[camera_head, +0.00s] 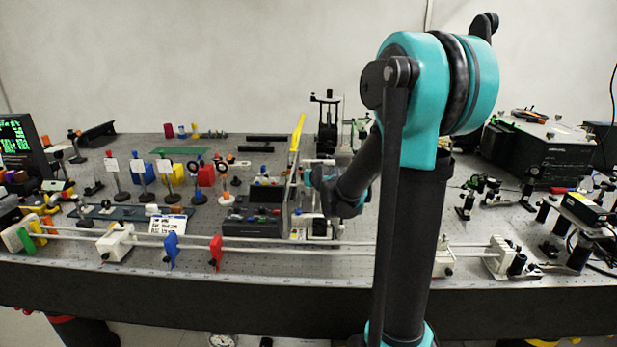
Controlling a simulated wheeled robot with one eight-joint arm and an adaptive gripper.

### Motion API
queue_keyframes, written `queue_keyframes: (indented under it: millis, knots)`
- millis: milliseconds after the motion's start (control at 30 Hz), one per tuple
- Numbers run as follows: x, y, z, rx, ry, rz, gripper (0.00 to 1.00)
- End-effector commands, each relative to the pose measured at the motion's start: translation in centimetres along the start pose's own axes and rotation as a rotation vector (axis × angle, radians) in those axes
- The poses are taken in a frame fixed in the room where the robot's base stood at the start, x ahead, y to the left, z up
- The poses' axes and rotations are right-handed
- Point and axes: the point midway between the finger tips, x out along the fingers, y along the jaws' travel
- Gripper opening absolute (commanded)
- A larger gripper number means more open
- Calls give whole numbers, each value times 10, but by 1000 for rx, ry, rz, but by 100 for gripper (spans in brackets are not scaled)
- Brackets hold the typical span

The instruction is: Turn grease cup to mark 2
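My gripper (306,192) is at the end of my arm, in the middle of the bench beside a small upright assembly of pale and dark parts (318,228). It is small in this view and partly covered by my own wrist, so its fingers cannot be made out. I cannot pick out a grease cup or its marks for certain; it may be hidden behind my arm or too small to see.
A yellow upright bar (297,132) rises close to my gripper. A dark box (252,222) is just left of it. Long pale rails (300,246) run along the bench front, with blue (171,249) and red (215,251) plates. Optics crowd the left; a black instrument (540,150) stands right.

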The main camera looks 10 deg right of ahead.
Motion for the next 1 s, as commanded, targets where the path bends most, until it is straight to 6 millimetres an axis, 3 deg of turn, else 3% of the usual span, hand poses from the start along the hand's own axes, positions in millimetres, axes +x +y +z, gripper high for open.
queue_keyframes:
  millis: [167, 200, 367, 767, 1000]
  knots:
    - [0, 1, -2, 1, 6, 1, 0]
    - [0, 1, -3, 1, 7, 1, 17]
    - [0, 1, -2, 0, 5, 1, 37]
    - [-4, 0, -2, 1, 4, 0, 37]
    - [-32, 0, -1, 2, 4, 0, 37]
